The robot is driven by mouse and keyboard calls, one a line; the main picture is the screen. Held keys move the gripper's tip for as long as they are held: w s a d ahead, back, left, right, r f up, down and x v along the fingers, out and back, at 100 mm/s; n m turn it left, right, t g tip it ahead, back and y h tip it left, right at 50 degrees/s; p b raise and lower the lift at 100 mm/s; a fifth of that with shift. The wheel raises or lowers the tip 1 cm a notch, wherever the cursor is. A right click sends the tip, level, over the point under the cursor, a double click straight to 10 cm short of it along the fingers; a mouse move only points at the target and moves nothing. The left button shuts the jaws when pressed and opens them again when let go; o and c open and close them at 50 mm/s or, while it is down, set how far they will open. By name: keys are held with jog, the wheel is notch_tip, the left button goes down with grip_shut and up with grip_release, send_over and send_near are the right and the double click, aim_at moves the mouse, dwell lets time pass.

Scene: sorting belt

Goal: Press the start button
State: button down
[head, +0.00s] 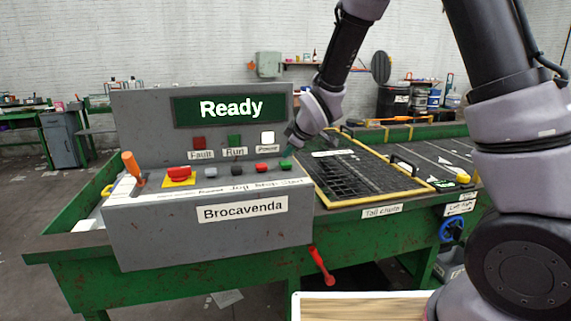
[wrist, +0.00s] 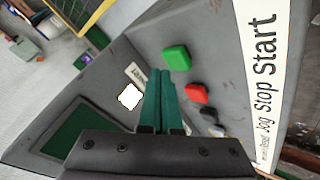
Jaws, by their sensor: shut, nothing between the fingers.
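The green start button (head: 285,164) is at the right end of the button row on the grey control panel (head: 150,222). The display (head: 231,109) reads "Ready".
Beside the start button sit a red button (head: 261,168), a black button (head: 236,171) and a grey button (head: 210,171). A red knob on a yellow plate (head: 178,181) and an orange-handled lever (head: 131,165) stand further left. The white lamp (head: 267,138) looks lit.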

aim_at(288, 164)
jog(key=shift+f, duration=0.1)
jog(key=shift+f, duration=0.3)
jog(key=shift+f, duration=0.5)
dwell(1.0)
jog(key=shift+r, duration=0.9)
jog(key=shift+r, duration=2.55)
